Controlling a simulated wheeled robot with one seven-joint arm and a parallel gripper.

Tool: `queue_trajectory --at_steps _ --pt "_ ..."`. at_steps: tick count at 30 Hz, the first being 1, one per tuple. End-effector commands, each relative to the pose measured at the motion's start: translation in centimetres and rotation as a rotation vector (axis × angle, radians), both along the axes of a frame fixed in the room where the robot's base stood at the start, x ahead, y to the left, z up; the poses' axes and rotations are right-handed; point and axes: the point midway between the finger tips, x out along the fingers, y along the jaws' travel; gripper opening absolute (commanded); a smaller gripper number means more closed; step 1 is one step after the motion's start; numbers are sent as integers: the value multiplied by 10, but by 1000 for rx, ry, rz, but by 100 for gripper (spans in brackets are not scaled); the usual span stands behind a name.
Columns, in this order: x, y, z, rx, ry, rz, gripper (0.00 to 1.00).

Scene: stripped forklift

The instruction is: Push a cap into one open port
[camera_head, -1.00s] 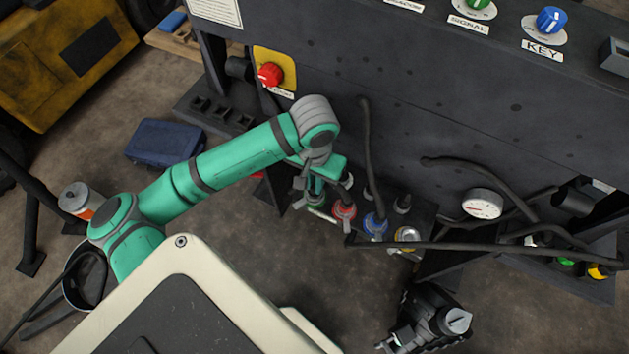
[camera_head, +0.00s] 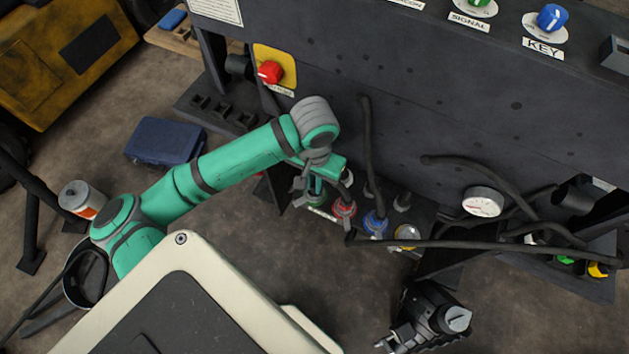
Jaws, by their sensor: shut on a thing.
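My gripper (camera_head: 309,194) is at the left end of a row of fittings on a dark shelf low on the forklift's panel. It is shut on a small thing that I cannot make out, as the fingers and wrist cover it. A green fitting (camera_head: 318,203) shows right at the fingertips; I cannot tell whether they touch. To its right stand a red fitting (camera_head: 343,208), a blue fitting (camera_head: 375,223) and a yellow fitting (camera_head: 407,234). Which of the ports are open is too small to tell. A green cap (camera_head: 564,260) and a yellow cap (camera_head: 598,270) sit on a shelf at the right.
Black hoses (camera_head: 366,150) hang in front of the panel, and one long hose (camera_head: 450,246) crosses past the yellow fitting. A round gauge (camera_head: 482,202) is right of the row. A black device (camera_head: 430,318) stands below it. Floor (camera_head: 300,262) is bare before the row.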

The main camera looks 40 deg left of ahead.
Motion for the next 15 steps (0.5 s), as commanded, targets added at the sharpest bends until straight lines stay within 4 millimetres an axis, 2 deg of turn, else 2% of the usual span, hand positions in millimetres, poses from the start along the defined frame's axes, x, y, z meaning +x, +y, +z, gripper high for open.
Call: queue_trajectory --at_steps 1,2,3,4,15 --pt "0 0 0 0 -1 0 0" --pt "0 0 0 0 -1 0 19" --pt "0 0 0 0 -1 0 28" --pt "0 0 0 0 -1 0 33" --pt "0 0 2 0 -1 0 33"
